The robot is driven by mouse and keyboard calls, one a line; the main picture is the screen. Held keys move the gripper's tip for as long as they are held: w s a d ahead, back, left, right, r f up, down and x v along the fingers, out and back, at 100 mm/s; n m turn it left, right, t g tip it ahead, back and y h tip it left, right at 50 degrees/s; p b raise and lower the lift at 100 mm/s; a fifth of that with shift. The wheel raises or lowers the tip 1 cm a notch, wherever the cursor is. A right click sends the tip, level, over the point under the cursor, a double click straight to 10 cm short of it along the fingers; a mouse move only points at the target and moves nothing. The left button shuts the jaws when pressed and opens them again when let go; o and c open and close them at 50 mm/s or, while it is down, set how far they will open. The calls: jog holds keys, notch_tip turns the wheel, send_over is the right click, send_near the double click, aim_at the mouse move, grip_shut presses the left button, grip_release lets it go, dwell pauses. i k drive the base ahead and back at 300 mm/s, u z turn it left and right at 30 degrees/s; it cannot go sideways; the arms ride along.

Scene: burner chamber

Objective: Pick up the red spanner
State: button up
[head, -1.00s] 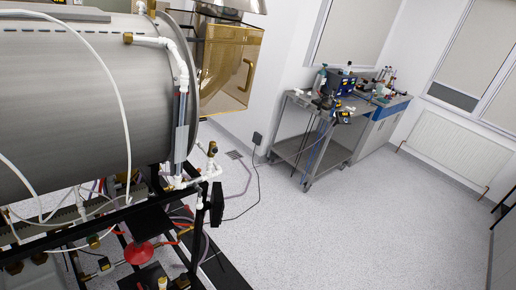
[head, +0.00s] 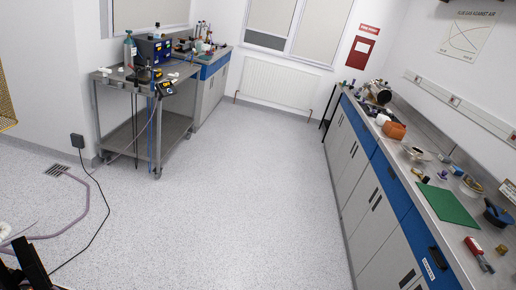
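I cannot pick out a red spanner for certain. A small red tool-like object with a dark end (head: 478,252) lies on the near part of the right-hand bench. It is too small to tell whether it is a spanner.
A long bench (head: 446,205) with blue and grey cupboards runs along the right wall. It holds a green mat (head: 447,205), an orange object (head: 394,130) and several small items. A metal trolley (head: 124,118) with equipment stands at the back left. A black cable (head: 97,190) crosses the left floor. The middle floor (head: 240,190) is clear.

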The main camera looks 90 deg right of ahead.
aim_at(477, 252)
jog(key=z, duration=1.2)
jog(key=i, duration=0.1)
jog(key=z, duration=2.95)
jog(key=k, duration=0.7)
jog(key=z, duration=0.2)
jog(key=i, duration=0.7)
jog(key=u, duration=0.15)
